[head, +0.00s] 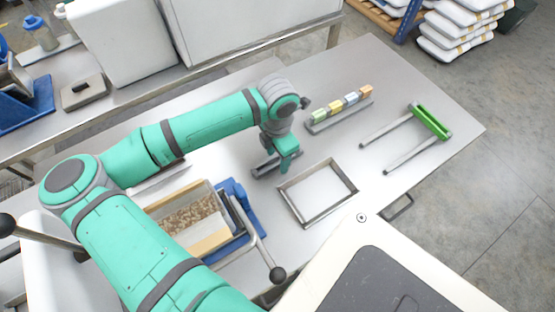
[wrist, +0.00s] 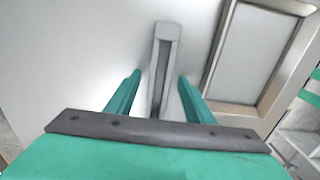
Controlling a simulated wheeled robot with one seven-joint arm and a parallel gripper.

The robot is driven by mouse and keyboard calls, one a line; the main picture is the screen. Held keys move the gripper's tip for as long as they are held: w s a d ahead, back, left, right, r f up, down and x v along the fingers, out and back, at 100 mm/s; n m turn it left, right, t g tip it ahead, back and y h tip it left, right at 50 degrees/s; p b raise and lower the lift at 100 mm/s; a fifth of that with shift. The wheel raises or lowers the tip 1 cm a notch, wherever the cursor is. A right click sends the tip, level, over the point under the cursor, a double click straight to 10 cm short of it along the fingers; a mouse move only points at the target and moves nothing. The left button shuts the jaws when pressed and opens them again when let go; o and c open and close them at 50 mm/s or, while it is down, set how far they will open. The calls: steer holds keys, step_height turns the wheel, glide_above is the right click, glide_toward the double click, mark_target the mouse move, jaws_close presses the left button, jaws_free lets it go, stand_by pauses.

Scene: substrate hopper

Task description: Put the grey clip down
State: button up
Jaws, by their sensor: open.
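The grey clip (wrist: 165,35) is a long, narrow grey piece with a slot, lying on the pale table top. In the wrist view it runs between the two green fingers of my gripper (wrist: 160,76), with a visible gap on each side. My gripper is open. In the head view my gripper (head: 288,165) is low over the table, and the clip (head: 262,164) shows just to its left. The near end of the clip is partly hidden by my gripper in the wrist view.
A rectangular metal frame (head: 283,199) lies close to the right of my gripper. A rail with several coloured blocks (head: 335,104) and a green-handled fork (head: 431,121) lie further right. A substrate-filled box (head: 190,214), blue clamp and ball-ended lever (head: 276,274) stand left and nearer.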

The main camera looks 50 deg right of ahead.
steer(key=shift+c, duration=0.2)
jaws_close()
steer(key=shift+r, duration=0.1)
